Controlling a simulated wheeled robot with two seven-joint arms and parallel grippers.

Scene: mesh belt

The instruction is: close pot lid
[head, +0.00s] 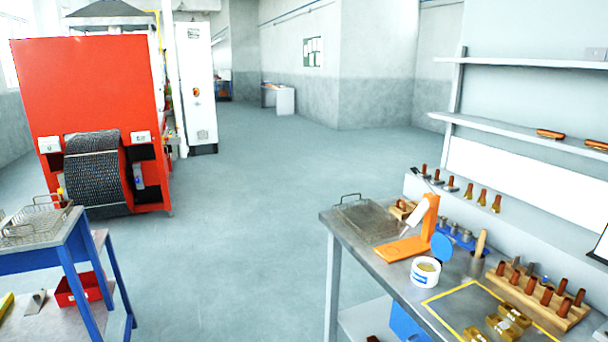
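A small white pot (424,272) with a blue mark on its side stands on the grey workbench (372,258) at the right. A round blue lid (442,246) stands raised and tilted up at the pot's back right edge. Whether it is hinged to the pot is too small to tell. Neither of my grippers is in view.
An orange stand (412,240) is close behind the pot. A wire basket (366,220), a wooden rack (535,300) of brown-handled tools and brass blocks (508,322) share the bench. A red belt machine (90,90) and blue-legged table (70,250) stand left. The middle floor is clear.

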